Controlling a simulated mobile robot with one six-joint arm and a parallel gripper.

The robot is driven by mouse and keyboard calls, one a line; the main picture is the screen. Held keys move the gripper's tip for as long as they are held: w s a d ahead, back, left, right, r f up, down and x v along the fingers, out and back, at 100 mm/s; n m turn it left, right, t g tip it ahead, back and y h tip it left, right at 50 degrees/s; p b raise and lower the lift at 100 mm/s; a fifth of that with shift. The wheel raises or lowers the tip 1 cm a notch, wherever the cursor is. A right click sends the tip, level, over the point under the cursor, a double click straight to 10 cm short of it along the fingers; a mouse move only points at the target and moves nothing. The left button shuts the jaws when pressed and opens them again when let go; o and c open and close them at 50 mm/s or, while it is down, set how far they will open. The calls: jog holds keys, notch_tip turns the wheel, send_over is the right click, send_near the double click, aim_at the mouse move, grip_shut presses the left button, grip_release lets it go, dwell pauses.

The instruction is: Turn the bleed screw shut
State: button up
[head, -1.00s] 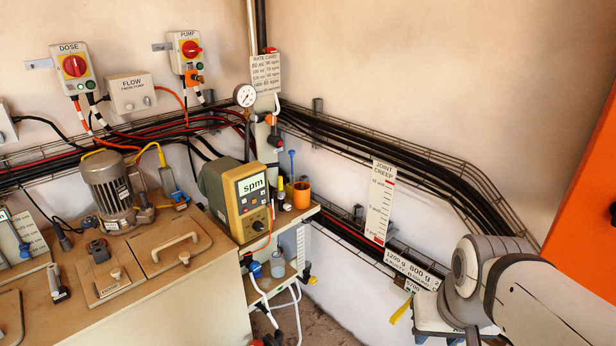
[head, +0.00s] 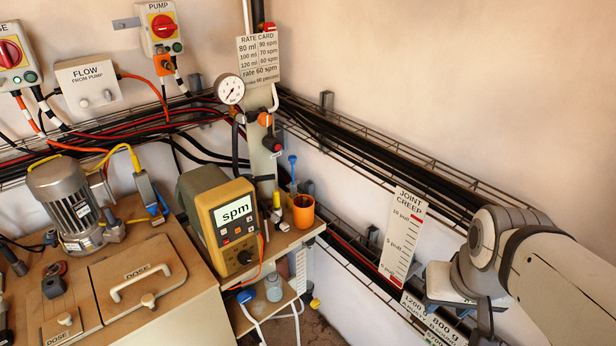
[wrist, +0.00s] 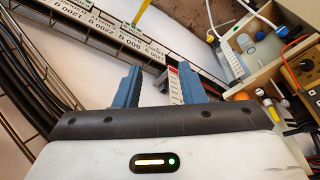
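I cannot make out which small part is the bleed screw. The yellow dosing pump (head: 232,222) with an "spm" display stands on the bench in the head view. A blue fitting (head: 245,296) sits below it and a yellow knob (head: 315,303) is to its lower right. In the wrist view the pump's dark dial (wrist: 284,74) shows at the right edge. My gripper (wrist: 160,70) is open and empty, with its two blue fingers well apart. In the head view my arm is at the right, and its fingers are hidden.
An orange cup (head: 303,212) stands on a small shelf beside the pump. A pressure gauge (head: 229,89) is above. The joint creep card (head: 402,236) and the wire cable tray (head: 400,165) run along the right wall. A clear bottle (head: 273,288) sits on a lower shelf.

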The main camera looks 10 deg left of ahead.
aim_at(278, 220)
jog(key=shift+o, duration=0.6)
jog(key=shift+w+a+f, duration=0.15)
jog(key=shift+w, duration=0.05)
jog(key=w+a+f+n+t+y+b, duration=0.1)
jog(key=w+a+f+n+t+b, duration=0.2)
jog(key=w+n+b, duration=0.3)
jog(key=w+a+f+n+t+y+b, duration=0.1)
jog(key=w+a+f+n+t+b, duration=0.2)
jog(key=w+n, duration=0.55)
jog(key=w+a+f+n+t+b, duration=0.2)
jog(key=w+a+n+t+b, duration=0.15)
jog(key=w+n+b, duration=0.35)
jog(key=w+a+f+n+y+b, duration=0.1)
jog(key=a+n+y+b, duration=0.2)
jog(key=a+n, duration=0.5)
jog(key=w+a+f+n+g+y+b, duration=0.1)
jog(key=w+a+f+n+y+b, duration=0.1)
jog(key=a+n+y, duration=0.3)
jog(key=w+a+f+n+y+b, duration=0.1)
jog(key=a+n+y+b, duration=0.3)
jog(key=a+n, duration=0.7)
jog(key=shift+w+a+f+n+g+y+b, duration=0.2)
jog(key=shift+w+a+b, duration=0.15)
jog(key=shift+a, duration=0.35)
jog(key=shift+w+a+f+n+g+y+b, duration=0.1)
jog(key=shift+w+a+n+g+b, duration=0.2)
jog(key=shift+a, duration=0.35)
jog(key=shift+c, duration=0.2)
jog(key=shift+m, duration=0.25)
grip_shut()
